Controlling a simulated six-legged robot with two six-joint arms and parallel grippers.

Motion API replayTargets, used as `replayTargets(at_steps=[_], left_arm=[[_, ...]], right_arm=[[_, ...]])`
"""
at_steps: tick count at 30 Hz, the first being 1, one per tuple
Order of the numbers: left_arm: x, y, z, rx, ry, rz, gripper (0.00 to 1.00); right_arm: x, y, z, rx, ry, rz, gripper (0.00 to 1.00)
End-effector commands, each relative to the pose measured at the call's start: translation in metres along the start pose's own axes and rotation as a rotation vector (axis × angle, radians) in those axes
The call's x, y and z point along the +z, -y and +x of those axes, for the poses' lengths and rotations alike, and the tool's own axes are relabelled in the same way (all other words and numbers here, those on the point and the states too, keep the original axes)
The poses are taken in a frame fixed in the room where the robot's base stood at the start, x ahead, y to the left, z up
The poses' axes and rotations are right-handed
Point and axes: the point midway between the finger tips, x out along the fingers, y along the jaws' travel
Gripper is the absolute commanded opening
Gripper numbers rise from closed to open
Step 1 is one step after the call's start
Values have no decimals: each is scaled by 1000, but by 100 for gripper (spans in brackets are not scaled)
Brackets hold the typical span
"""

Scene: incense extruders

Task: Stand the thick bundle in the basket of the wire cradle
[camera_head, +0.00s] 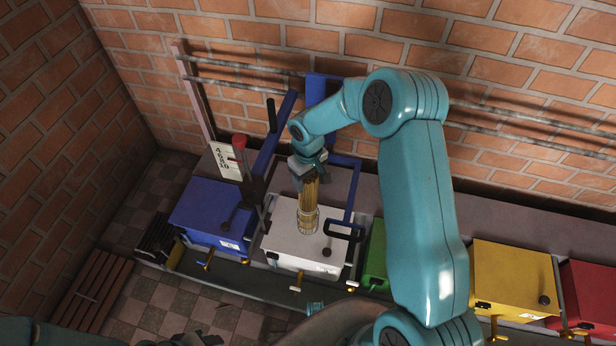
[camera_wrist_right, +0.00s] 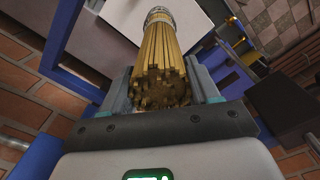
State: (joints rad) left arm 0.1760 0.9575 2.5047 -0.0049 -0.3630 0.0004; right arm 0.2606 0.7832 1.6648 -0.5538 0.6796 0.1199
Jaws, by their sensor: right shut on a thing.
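The thick bundle (camera_head: 310,192) is a sheaf of tan sticks. My right gripper (camera_head: 307,163) is shut on its upper end, above the white box. The bundle points down, slightly tilted in the picture, with its lower end within the wire basket (camera_head: 308,221) of the cradle. In the right wrist view the bundle (camera_wrist_right: 160,65) runs away from between the jaws (camera_wrist_right: 165,92) to the wire basket (camera_wrist_right: 158,14) around its far end. Whether the bundle touches the basket floor is hidden.
The basket is over the white box (camera_head: 282,236), between a blue box (camera_head: 207,205) and a green box (camera_head: 374,260). A blue frame (camera_head: 350,190) and a black loop (camera_head: 340,233) are close on the right. Yellow (camera_head: 512,275) and red (camera_head: 590,285) boxes stand farther right. A brick wall is behind.

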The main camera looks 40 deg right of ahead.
Motion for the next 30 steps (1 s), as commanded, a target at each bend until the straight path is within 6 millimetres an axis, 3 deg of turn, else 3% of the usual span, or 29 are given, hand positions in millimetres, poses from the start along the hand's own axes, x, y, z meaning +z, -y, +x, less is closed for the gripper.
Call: replayTargets(at_steps=[8, 9, 12, 23, 26, 30], left_arm=[[0, 0, 1, 0, 0, 0, 43], [0, 0, 1, 0, 0, 0, 43], [0, 0, 1, 0, 0, 0, 43], [0, 0, 1, 0, 0, 0, 43], [0, 0, -1, 0, 0, 0, 43], [0, -2, -5, 0, 0, 0, 43]], right_arm=[[0, 0, 1, 1, -2, 0, 0], [0, 0, 1, 1, -2, 0, 64], [0, 0, 1, 0, -2, 0, 90], [-1, 0, -5, 1, -2, 0, 90], [-1, 0, -21, 2, -4, 0, 90], [-1, 0, -57, 2, -6, 0, 90]])
